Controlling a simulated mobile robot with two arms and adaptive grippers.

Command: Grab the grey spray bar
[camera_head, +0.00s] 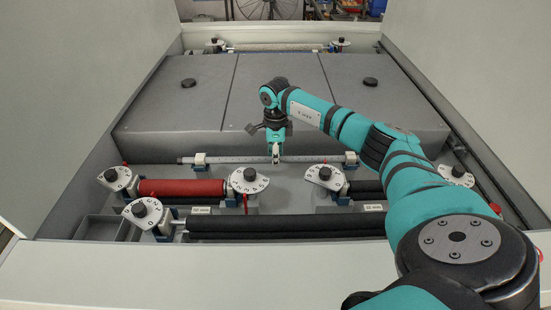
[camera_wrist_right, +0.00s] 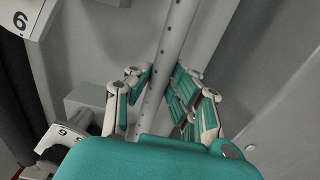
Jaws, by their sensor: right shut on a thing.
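The grey spray bar (camera_head: 227,159) is a thin light-grey tube with small holes. In the head view it lies level across the machine, in front of the grey covers, resting in a white holder at each end. My right gripper (camera_head: 276,155) reaches down onto its middle and is shut on it. In the right wrist view the spray bar (camera_wrist_right: 174,45) runs up between the fingers of the right gripper (camera_wrist_right: 160,98), with finger pads on both sides. My left gripper is not in view.
In front of the bar are a red roller (camera_head: 182,189), a long black roller (camera_head: 285,224) and white numbered dials (camera_head: 249,180). Grey covers with black knobs (camera_head: 189,83) lie behind it. Tall light panels (camera_head: 70,80) stand at both sides.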

